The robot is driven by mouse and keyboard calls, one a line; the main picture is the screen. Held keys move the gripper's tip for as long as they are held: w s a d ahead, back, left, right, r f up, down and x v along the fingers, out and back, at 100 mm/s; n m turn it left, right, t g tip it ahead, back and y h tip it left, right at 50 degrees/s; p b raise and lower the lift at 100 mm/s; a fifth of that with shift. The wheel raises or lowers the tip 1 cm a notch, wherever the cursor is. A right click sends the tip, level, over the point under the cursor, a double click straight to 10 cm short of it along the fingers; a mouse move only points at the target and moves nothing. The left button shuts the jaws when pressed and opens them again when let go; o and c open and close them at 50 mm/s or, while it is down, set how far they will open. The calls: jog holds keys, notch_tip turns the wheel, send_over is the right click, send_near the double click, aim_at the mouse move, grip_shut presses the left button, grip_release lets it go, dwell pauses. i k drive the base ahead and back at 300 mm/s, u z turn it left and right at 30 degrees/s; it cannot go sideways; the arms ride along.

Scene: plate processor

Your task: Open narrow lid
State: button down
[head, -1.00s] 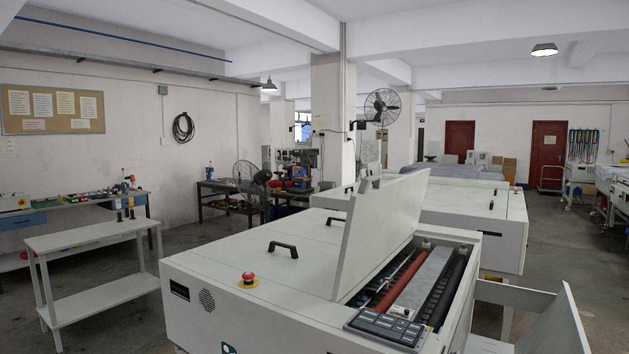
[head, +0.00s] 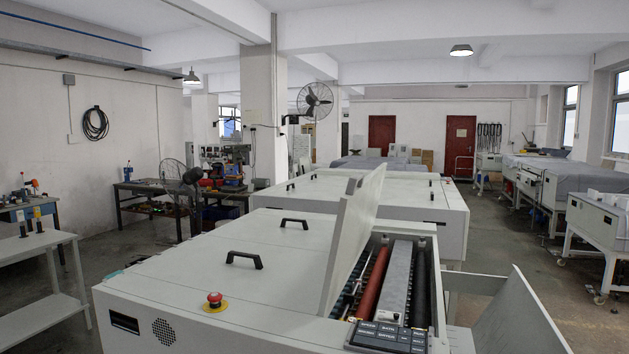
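The plate processor is a large white machine in the lower middle of the head view. Its narrow lid (head: 355,240) stands raised, tilted up from the machine's top. Beside it the bay is uncovered, with a red roller (head: 372,281) and a grey bar (head: 397,283) showing. The wide lid (head: 185,262) to the left lies flat, with two black handles (head: 244,259) on it. A dark keypad (head: 388,337) is at the bay's near end. My gripper is not in view.
A red emergency button (head: 215,300) sits on the machine's near left top. A second white machine (head: 425,208) stands behind. A white side table (head: 45,247) is at the left, and an angled white tray (head: 520,315) is at the right. Open floor (head: 500,250) lies to the right.

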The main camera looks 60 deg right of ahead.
aim_at(356, 210)
jog(key=z, duration=0.25)
jog(key=i, duration=0.75)
jog(key=z, duration=0.6)
jog(key=i, duration=0.6)
jog(key=z, duration=0.45)
